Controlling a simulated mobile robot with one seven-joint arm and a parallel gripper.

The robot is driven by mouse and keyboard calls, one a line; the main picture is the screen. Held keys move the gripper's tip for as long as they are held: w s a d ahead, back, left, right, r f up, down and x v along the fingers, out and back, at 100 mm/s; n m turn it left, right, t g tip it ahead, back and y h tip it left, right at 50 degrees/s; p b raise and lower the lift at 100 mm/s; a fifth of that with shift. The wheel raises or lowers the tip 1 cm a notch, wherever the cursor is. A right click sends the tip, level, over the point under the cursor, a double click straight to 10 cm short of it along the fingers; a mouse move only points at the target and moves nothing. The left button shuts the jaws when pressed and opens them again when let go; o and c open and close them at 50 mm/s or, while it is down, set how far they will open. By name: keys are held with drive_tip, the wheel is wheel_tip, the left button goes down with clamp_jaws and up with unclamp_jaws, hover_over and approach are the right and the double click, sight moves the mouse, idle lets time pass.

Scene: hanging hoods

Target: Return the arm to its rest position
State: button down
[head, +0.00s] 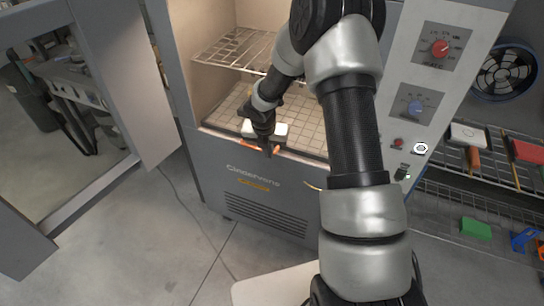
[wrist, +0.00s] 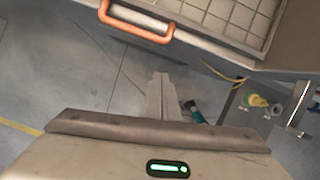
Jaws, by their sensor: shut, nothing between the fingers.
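My gripper (head: 267,151) points down in front of the open cabinet (head: 262,178), close to the lower edge of its opening. Its fingers are closed together with nothing between them, as the wrist view also shows (wrist: 160,82). My arm reaches from the lower right up across the cabinet and bends down to the gripper. An orange handle (wrist: 138,23) lies beyond the fingertips in the wrist view, apart from them. In the head view, orange (head: 274,149) shows beside the gripper and is partly hidden by it.
The cabinet door (head: 112,75) stands open at the left. A wire rack (head: 236,49) is inside the cabinet. The control panel (head: 428,85) is to the right of my arm, with shelves (head: 480,215) holding tools farther right. Floor (head: 160,240) is clear at the lower left.

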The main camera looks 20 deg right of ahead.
drive_tip(key=v, duration=0.5)
